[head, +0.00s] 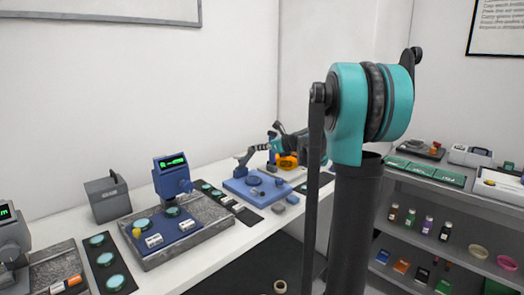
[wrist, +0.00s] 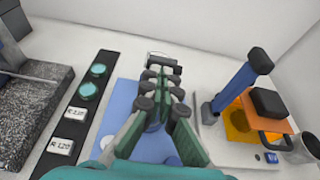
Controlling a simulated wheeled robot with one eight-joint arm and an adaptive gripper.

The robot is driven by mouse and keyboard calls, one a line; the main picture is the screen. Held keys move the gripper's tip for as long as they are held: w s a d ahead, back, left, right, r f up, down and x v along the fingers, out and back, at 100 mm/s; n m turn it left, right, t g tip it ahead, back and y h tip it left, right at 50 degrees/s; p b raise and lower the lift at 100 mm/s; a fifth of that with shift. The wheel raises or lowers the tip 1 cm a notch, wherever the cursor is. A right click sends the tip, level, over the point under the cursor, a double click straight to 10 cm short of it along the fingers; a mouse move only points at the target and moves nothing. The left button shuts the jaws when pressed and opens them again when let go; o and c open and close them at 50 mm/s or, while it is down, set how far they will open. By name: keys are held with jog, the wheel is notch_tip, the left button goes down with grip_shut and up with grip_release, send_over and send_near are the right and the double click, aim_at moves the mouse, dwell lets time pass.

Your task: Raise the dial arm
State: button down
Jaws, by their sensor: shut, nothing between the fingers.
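My gripper (wrist: 163,80) is shut with nothing between its fingers. In the wrist view it hangs over a blue base plate (wrist: 128,95) and hides much of it. In the head view a blue stand with a short post and a jointed dark arm (head: 246,160) rises from this blue plate (head: 236,186). My gripper (head: 280,137) is small there, near the stand's right side. I cannot tell which part is the dial arm, or whether my gripper touches it.
To the right, a white-based device has a blue lever (wrist: 240,82) and an orange part (wrist: 238,120). A black strip (wrist: 80,115) with teal discs lies left. Further left stands a granite plate (head: 185,240) with a blue display unit (head: 171,176). A shelf (head: 450,190) stands right.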

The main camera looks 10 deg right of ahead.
jog(key=w+a+r+g+h, duration=0.1)
jog(key=w, duration=0.1)
jog(key=w+a+r+g+h, duration=0.1)
jog(key=w+a+r, duration=0.1)
jog(key=w+a+r+g+h, duration=0.1)
jog(key=w+r+g, duration=0.1)
jog(key=shift+w+a, duration=0.1)
jog(key=shift+a, duration=0.15)
jog(key=shift+w+a+r, duration=0.15)
jog(key=shift+w+a, duration=0.2)
jog(key=shift+w, duration=0.15)
jog(key=shift+w+a+r, duration=0.15)
jog(key=shift+w+a, duration=0.15)
jog(key=shift+w, duration=0.15)
